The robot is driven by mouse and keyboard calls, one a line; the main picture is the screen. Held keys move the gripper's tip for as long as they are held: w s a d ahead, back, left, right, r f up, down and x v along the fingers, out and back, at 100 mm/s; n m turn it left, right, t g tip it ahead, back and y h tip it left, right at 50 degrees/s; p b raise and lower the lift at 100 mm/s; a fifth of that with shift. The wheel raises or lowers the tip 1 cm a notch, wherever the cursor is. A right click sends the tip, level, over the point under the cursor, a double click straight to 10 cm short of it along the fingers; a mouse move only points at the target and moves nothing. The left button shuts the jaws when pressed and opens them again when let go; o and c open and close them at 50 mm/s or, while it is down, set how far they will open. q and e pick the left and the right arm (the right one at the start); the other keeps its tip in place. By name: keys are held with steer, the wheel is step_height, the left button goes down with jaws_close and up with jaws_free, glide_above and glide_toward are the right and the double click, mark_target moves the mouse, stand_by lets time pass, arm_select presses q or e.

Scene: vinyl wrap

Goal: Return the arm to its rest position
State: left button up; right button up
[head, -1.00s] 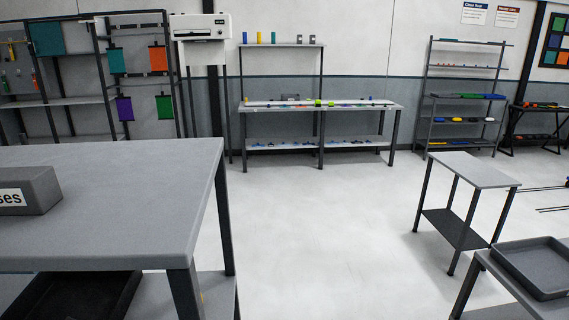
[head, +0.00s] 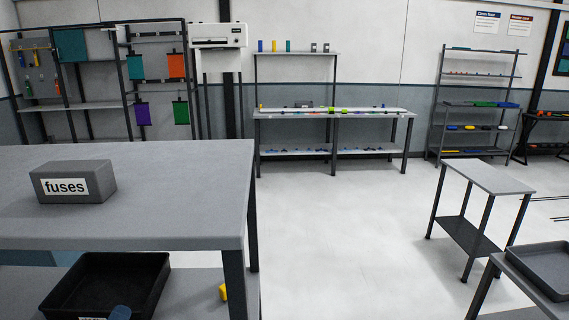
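Neither of my arms nor grippers shows in the head view. A grey box labelled "fuses" (head: 73,181) stands on the grey table (head: 180,215) at the left. Nothing in view touches the box.
A black tray (head: 105,280) sits on the shelf below the left table, with a yellow item (head: 223,292) nearby. A small side table (head: 488,178) stands at the right. A dark tray (head: 548,262) lies on a table at lower right. Open floor (head: 340,240) fills the middle. A workbench (head: 330,114) stands behind.

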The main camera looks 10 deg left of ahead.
arm_select(q)
steer(key=s+d+f+n+g+h, duration=0.1)
steer(key=s+d+f+n+g, duration=0.3)
steer(key=s+d+n+g, duration=0.55)
steer(key=s+d+f+n+g+h, duration=0.25)
steer(key=s+d+n+g, duration=0.5)
steer(key=s+n, duration=0.4)
steer(key=w+d+f+t+h+p, duration=0.1)
steer(key=w+d+f+t, duration=0.1)
steer(key=d+f+t, duration=0.1)
steer(key=w+d+f+m+t+h+p, duration=0.1)
steer(key=w+d+f+t+p, duration=0.1)
steer(key=f, duration=0.6)
steer(key=w+d+t, duration=0.1)
steer(key=d+t, duration=0.1)
steer(key=t, duration=0.1)
steer(key=shift+w+f+m, duration=0.2)
steer(key=shift+w+m, duration=0.05)
steer(key=shift+m, duration=0.05)
steer(key=shift+c, duration=0.2)
